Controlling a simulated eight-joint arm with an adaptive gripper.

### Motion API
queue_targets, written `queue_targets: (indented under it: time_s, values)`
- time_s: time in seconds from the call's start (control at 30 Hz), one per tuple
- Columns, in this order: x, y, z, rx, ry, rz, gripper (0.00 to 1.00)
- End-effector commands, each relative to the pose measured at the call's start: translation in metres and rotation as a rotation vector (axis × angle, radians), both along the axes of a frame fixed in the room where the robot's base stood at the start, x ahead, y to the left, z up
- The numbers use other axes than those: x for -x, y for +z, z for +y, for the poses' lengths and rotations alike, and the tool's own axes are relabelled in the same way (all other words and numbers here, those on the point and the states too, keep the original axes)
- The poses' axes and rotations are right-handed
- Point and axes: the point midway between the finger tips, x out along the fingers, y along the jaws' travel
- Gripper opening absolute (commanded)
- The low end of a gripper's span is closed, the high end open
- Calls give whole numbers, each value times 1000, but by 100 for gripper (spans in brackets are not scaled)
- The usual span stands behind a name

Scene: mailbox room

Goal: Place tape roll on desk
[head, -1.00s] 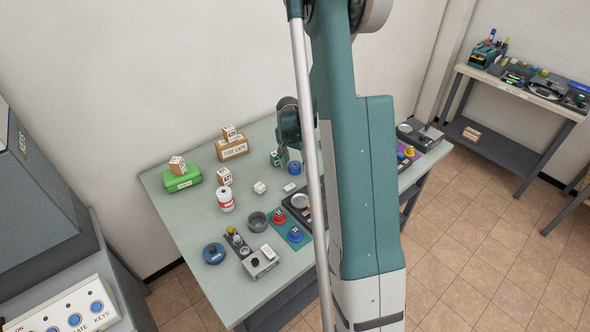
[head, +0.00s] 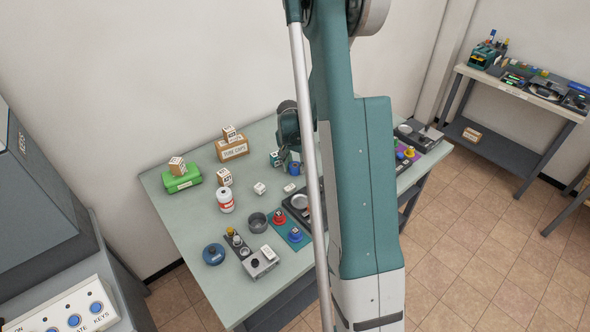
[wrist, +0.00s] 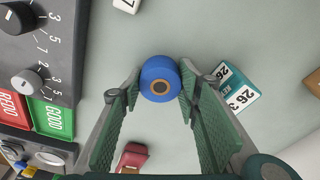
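A small blue roll with a tan core, which looks like the tape roll (wrist: 158,88), sits at the far ends of my fingers in the wrist view. My gripper (wrist: 159,82) has one green-padded finger on each side of it, with very little room between roll and pads. The fingers look open around it, though contact is hard to judge. In the head view the tape roll (head: 294,168) is partly covered by my gripper (head: 288,152), low over the desk (head: 190,219).
A teal number block (wrist: 232,90) stands just right of my fingers, and a red item (wrist: 132,157) lies near the left finger. A control panel (wrist: 30,50) is at left.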

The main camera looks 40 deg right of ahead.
Motion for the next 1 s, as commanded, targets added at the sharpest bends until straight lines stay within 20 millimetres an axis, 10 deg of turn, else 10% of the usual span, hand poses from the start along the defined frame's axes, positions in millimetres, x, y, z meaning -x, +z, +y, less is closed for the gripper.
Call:
queue_targets:
  time_s: [0.53, 1.0]
  values:
    - [0, 10, 0, 0, 0, 0, 19]
    - [0, 67, 0, 0, 0, 0, 19]
